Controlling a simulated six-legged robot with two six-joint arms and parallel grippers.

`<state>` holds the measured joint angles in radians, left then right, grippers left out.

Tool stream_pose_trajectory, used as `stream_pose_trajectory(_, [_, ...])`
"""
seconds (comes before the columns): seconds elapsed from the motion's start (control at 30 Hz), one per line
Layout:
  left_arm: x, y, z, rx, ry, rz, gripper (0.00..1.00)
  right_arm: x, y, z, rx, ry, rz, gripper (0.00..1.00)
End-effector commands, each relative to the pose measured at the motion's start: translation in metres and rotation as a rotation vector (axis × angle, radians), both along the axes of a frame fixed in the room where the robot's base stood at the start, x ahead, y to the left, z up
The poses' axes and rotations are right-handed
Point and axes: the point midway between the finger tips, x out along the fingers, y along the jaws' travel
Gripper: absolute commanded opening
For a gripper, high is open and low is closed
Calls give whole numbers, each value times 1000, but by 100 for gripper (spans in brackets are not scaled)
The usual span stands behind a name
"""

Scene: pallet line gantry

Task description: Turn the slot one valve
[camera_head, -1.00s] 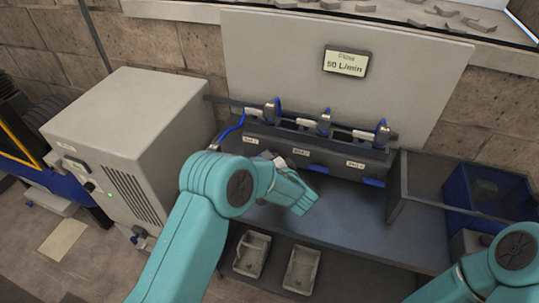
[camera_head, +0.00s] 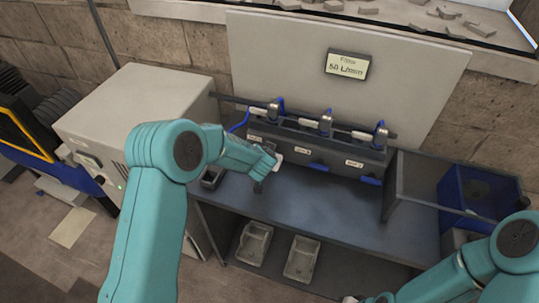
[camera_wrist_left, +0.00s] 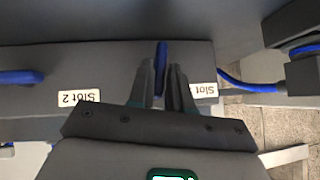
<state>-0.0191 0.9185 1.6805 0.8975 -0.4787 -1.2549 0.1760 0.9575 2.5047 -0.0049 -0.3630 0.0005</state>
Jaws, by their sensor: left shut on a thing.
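The slot one valve's blue handle (camera_wrist_left: 161,62) stands between my left gripper's (camera_wrist_left: 160,85) two fingers in the left wrist view, and the gripper is shut on it. The handle lies upright in that view, crosswise to the slot two handle (camera_wrist_left: 20,77). In the head view my left gripper (camera_head: 270,165) is at the front of the dark valve block (camera_head: 335,157) below the slot one label, and hides the slot one handle. My right arm comes in at the lower right; its gripper (camera_head: 378,298) is cut by the bottom edge, so its fingers cannot be made out.
A flow display (camera_head: 347,65) reading 50 L/min hangs on the panel. Slot two and slot three handles (camera_head: 369,180) sit to the right. A grey cabinet (camera_head: 120,110) stands left, a blue bin (camera_head: 475,195) right. The bench top (camera_head: 320,215) is mostly clear.

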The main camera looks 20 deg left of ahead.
Motion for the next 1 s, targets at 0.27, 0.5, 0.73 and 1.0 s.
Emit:
stream_pose_trajectory(0.27, [1,3,-1,-145,3,0,0,0,0,-14,0,0,0,43])
stream_pose_trajectory(0.5, [0,3,-1,-203,6,-1,0,0,0,-18,0,0,0,43])
stream_pose_trajectory(0.73, [0,3,0,-216,7,-1,0,0,0,-18,0,0,0,43])
stream_pose_trajectory(1.0, [0,3,-1,-214,7,-1,25,0,0,-18,0,0,0,43])
